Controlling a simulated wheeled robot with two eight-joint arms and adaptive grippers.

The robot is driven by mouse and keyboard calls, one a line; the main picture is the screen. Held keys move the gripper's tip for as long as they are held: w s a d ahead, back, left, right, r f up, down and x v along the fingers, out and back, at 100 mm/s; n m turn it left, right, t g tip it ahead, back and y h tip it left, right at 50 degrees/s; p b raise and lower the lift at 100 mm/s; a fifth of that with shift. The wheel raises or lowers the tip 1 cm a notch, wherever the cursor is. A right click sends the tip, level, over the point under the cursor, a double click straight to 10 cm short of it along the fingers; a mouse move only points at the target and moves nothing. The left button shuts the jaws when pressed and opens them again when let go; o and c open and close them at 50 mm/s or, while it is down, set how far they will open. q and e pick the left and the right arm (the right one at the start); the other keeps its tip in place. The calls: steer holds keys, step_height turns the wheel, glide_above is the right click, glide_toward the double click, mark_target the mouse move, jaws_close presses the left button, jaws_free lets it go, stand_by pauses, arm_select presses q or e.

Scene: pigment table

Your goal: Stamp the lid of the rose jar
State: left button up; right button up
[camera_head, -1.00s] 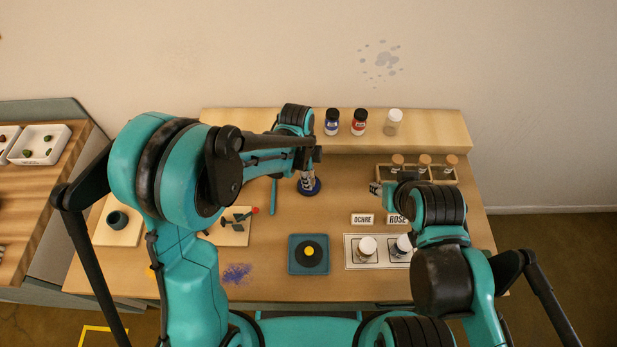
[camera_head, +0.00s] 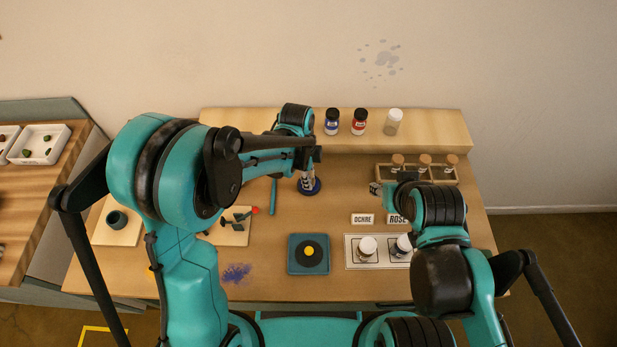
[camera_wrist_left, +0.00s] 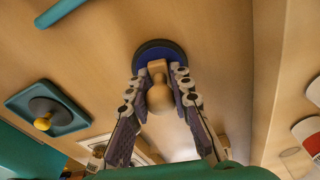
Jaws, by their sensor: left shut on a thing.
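My left gripper (camera_head: 309,178) is shut on a wooden-handled stamp (camera_wrist_left: 159,97). The left wrist view shows its round knob between the fingers (camera_wrist_left: 160,92). The stamp's lower end is at a round dark blue pad (camera_head: 309,188), also in the left wrist view (camera_wrist_left: 151,46); I cannot tell whether they touch. The rose jar (camera_head: 404,243), with a pale lid, stands in the right square of a white tray (camera_head: 352,264), behind it the ROSE card (camera_head: 397,219). My right gripper (camera_head: 376,188) is mostly hidden by its arm; its jaws are unclear.
Another pale-lidded jar (camera_head: 367,247) stands left of the rose jar, near the OCHRE card (camera_head: 362,219). A teal square plate (camera_head: 294,267) bears a black disc with a yellow knob. A rack (camera_head: 437,174) of corked vials stands behind the right arm. Three jars line the back shelf (camera_head: 440,127).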

arm_select(q)
steer(key=shift+r+p, duration=2.35)
steer(key=shift+r, duration=1.1)
